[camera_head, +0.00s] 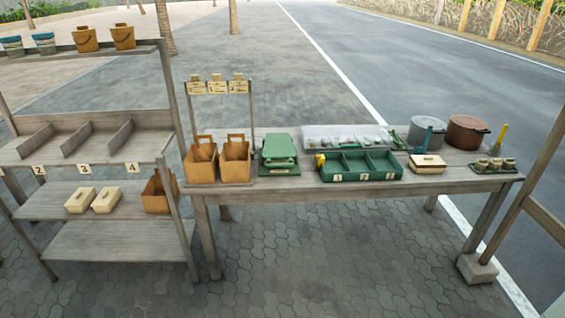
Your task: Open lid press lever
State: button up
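No part is clearly recognisable as the task's lid or lever. On the long wooden table (240,190), a cream box (428,168) with a dark slot or handle on top stands right of the middle. Behind it are a grey pot (428,128) and a brown pot (465,133), both apparently covered. A green device (279,150) with a flat raised top sits left of the middle. A small yellow part (320,159) shows at the left end of a green numbered tray (358,176). My gripper is not in view.
Two brown carriers (202,166) stand at the table's left end. A clear bin (345,133) lies behind the green tray. Small pots (494,165) sit at the right end. A grey shelf (120,205) stands left, a wooden post (535,180) right. The paving (330,260) in front is clear.

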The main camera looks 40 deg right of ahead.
aim_at(277, 146)
jog(key=u, duration=0.05)
jog(key=i, duration=0.95)
